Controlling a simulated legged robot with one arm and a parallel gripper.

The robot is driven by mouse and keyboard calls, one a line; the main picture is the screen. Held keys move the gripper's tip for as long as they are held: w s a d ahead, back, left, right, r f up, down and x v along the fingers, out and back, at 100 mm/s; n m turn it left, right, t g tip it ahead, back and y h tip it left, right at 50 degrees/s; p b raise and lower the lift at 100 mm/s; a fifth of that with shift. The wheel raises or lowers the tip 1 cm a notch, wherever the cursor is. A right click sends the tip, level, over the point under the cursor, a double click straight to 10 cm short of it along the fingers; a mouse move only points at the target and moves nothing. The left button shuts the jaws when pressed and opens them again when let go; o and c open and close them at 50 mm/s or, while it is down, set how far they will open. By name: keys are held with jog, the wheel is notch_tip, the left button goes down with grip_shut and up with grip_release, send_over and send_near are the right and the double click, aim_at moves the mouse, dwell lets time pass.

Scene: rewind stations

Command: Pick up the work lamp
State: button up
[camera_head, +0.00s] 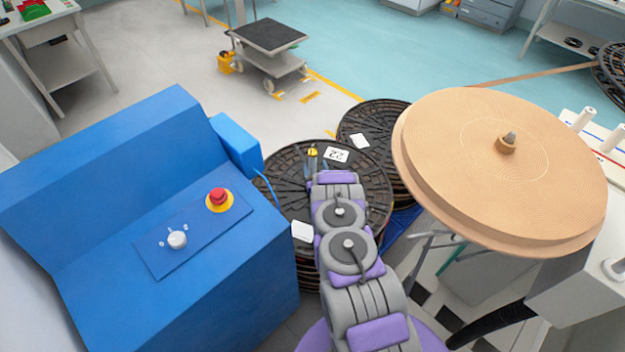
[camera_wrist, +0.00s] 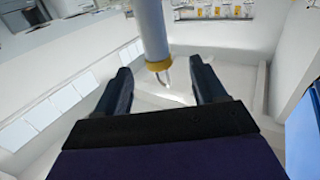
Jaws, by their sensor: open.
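The work lamp appears to be the grey-blue cylinder (camera_wrist: 152,30) with a yellow collar and a small metal hook at its near end, in the wrist view. It enters from the top edge, and its collared end lies between the fingertips of my gripper (camera_wrist: 160,70). The fingers are spread, with a gap on each side of the lamp. In the head view my gripper (camera_head: 312,164) is small and dark above the stacked reels, with a small yellow part of what seems to be the lamp (camera_head: 313,152) at its tips. The rest of the lamp is hidden or unclear there.
Black reels (camera_head: 360,180) are stacked below my arm. A blue console (camera_head: 120,220) with a red stop button (camera_head: 218,197) stands close on the left. A large tan roll (camera_head: 500,165) stands close on the right. A trolley (camera_head: 268,38) stands on open floor behind.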

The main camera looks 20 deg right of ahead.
aim_at(314, 159)
jog(key=shift+x, duration=1.1)
jog(key=shift+d+f+b+x, duration=0.15)
jog(key=shift+b+x, duration=0.25)
jog(key=shift+x, duration=0.4)
jog(key=shift+f+b+x, duration=0.15)
jog(key=shift+b+x, duration=0.25)
jog(key=shift+x, duration=0.35)
jog(key=shift+d+f+b+x, duration=0.1)
jog(key=shift+b+x, duration=0.3)
jog(key=shift+x, duration=0.4)
jog(key=shift+w+r, duration=0.1)
jog(key=shift+c, duration=0.5)
grip_shut()
